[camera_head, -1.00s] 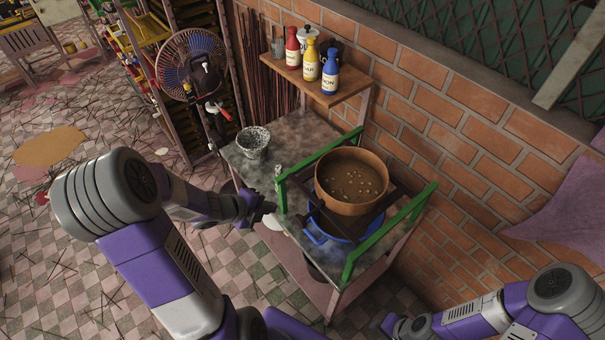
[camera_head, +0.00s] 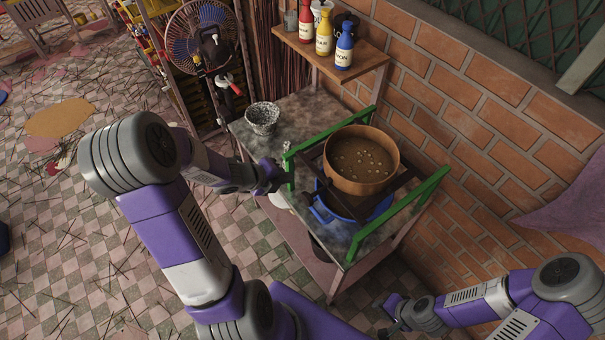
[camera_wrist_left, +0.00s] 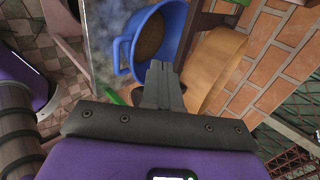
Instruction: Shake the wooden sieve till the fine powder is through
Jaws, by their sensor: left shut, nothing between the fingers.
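The round wooden sieve (camera_head: 361,184) holds brown powder with several pale bits on top. It sits on a dark frame (camera_head: 402,182) between two green rails, above a blue basin (camera_head: 328,213). In the left wrist view, the sieve's wooden wall (camera_wrist_left: 216,68) and the blue basin (camera_wrist_left: 124,50) with brown matter inside show beyond the fingers. My left gripper (camera_head: 284,178) is shut and empty, at the left edge of the table, apart from the sieve. My right gripper (camera_head: 388,312) is low at the front right, away from the table; its fingers are too small to judge.
A speckled bowl (camera_head: 262,119) stands on the table's far left. The green rails (camera_head: 398,215) flank the sieve. A shelf (camera_head: 335,52) with red, yellow and blue bottles is above the back. A brick wall (camera_head: 480,120) closes off the right side.

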